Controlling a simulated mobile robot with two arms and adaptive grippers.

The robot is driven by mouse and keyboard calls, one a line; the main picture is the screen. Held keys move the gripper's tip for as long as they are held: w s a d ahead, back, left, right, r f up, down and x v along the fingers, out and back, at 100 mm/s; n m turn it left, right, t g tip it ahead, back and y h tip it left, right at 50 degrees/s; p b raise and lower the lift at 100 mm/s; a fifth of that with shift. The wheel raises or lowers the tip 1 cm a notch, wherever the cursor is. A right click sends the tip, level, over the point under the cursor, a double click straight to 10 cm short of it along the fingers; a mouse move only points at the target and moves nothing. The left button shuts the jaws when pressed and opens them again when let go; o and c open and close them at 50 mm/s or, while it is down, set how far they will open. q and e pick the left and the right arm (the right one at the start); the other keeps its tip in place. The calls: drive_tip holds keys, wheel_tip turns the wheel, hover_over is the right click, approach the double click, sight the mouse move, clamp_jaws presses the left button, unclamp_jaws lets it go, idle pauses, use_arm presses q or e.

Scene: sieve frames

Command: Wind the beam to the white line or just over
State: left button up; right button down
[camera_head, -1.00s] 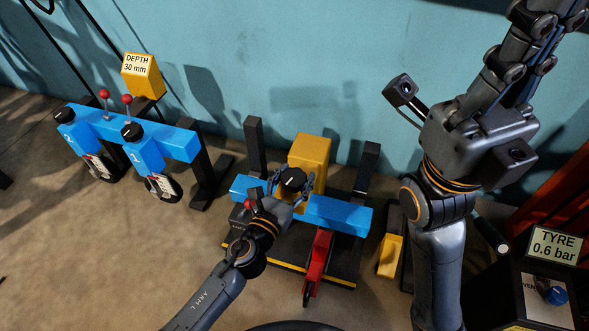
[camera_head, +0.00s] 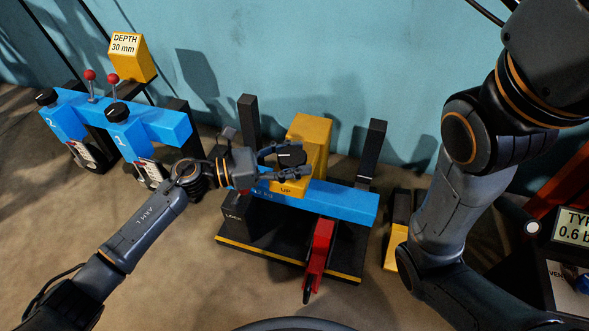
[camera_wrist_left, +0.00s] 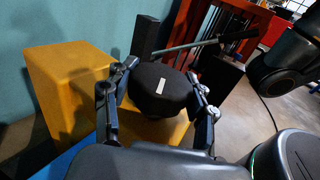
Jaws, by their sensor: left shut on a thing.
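The blue beam (camera_head: 335,202) lies level between two black posts, the left post (camera_head: 248,120) and the right post (camera_head: 375,150). The yellow winding box (camera_head: 318,138), with an "UP" label, stands at the beam. A black knob (camera_head: 288,153) with a pale mark is on the box; it also shows in the left wrist view (camera_wrist_left: 160,92). My left gripper (camera_head: 290,161) is shut on the knob, one finger on each side. I cannot make out the white line. My right arm is at the right; its gripper is out of the head view.
Another blue frame (camera_head: 160,125) with knobs and red-topped levers stands left, beside a yellow depth box (camera_head: 132,60). A tyre display (camera_head: 574,228) is right.

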use_arm(q)
drive_tip(key=m+g+b, duration=0.1)
drive_tip(key=g+b, duration=0.1)
drive_tip(key=m+g+b, duration=0.2)
drive_tip(key=g+b, duration=0.1)
drive_tip(key=m+g+b, duration=0.2)
drive_tip(key=b, duration=0.1)
drive_tip(key=shift+f+g, duration=0.25)
drive_tip(key=shift+g, duration=0.15)
drive_tip(key=m+g, duration=0.1)
drive_tip(key=m+g+y+b, duration=0.1)
drive_tip(key=g, duration=0.1)
drive_tip(key=shift+r+b, duration=0.25)
drive_tip(key=shift+b, duration=0.05)
drive_tip(key=shift+s+a+r+m+g+y, duration=0.1)
drive_tip(key=shift+m+g+y, duration=0.8)
drive_tip(key=shift+g, duration=0.6)
drive_tip(key=shift+a+m, duration=0.1)
drive_tip(key=shift+m, duration=0.2)
drive_tip(key=o, duration=1.2)
